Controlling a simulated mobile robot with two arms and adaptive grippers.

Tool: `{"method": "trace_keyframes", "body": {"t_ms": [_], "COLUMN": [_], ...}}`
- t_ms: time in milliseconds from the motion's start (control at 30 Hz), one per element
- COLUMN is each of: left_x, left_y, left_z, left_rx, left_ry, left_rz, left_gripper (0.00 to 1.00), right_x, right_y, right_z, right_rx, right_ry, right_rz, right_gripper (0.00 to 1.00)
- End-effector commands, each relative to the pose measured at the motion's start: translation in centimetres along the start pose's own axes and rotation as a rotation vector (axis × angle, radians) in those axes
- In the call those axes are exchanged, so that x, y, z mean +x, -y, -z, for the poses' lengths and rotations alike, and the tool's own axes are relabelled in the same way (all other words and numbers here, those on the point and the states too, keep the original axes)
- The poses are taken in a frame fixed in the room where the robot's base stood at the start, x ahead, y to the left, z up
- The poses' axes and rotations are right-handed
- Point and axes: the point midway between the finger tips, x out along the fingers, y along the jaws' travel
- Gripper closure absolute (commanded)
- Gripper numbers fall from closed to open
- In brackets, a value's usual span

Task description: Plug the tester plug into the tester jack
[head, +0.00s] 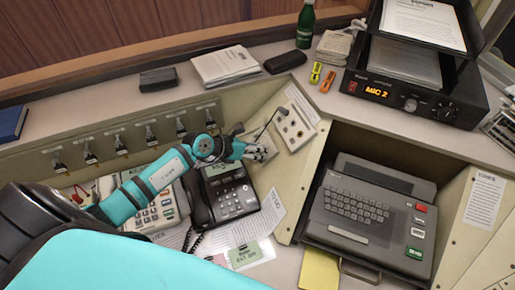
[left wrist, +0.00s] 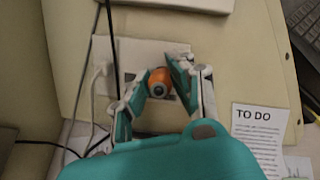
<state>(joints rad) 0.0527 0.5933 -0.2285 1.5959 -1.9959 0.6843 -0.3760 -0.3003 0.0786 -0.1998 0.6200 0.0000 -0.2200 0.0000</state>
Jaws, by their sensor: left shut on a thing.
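My left gripper (head: 262,150) reaches over the desk phone to the sloped console panel. In the left wrist view the gripper (left wrist: 158,82) is shut on an orange, round-ended plug, which I take as the tester plug (left wrist: 158,76). The plug's dark-centred end faces the wrist camera. Behind it is a pale socket plate (left wrist: 130,55), which also shows in the head view (head: 295,128) with small round sockets. The fingers and plug cover part of the plate, so I cannot tell which socket is the tester jack, or whether the plug touches it. My right gripper is not in view.
The black desk phone (head: 228,192) stands below my left forearm. A keyboard terminal (head: 362,215) sits in the recess at right.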

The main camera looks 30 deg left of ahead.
Motion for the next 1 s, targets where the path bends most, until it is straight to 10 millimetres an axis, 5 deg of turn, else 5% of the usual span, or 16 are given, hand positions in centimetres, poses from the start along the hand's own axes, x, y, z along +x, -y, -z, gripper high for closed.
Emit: {"method": "trace_keyframes", "body": {"t_ms": [567, 600, 700, 800, 1000], "left_x": [0.51, 0.51, 0.51, 0.49, 0.47], "left_y": [0.03, 0.03, 0.03, 0.02, 0.01], "left_z": [0.13, 0.14, 0.14, 0.13, 0.13], "left_rx": [-0.001, -0.001, -0.001, -0.001, 0.000], "left_ry": [0.000, 0.000, 0.000, 0.000, 0.000], "left_rz": [0.000, 0.000, 0.000, 0.000, 0.000], "left_gripper": [1.00, 0.75, 0.62, 0.52, 0.48], "right_x": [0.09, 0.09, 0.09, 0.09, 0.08], "right_y": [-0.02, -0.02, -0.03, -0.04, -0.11], "right_z": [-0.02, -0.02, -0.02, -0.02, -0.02], "right_rx": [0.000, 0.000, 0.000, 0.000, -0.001], "right_ry": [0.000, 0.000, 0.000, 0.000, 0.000], "right_rz": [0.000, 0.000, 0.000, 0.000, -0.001], "right_gripper": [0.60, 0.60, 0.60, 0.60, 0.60]}}
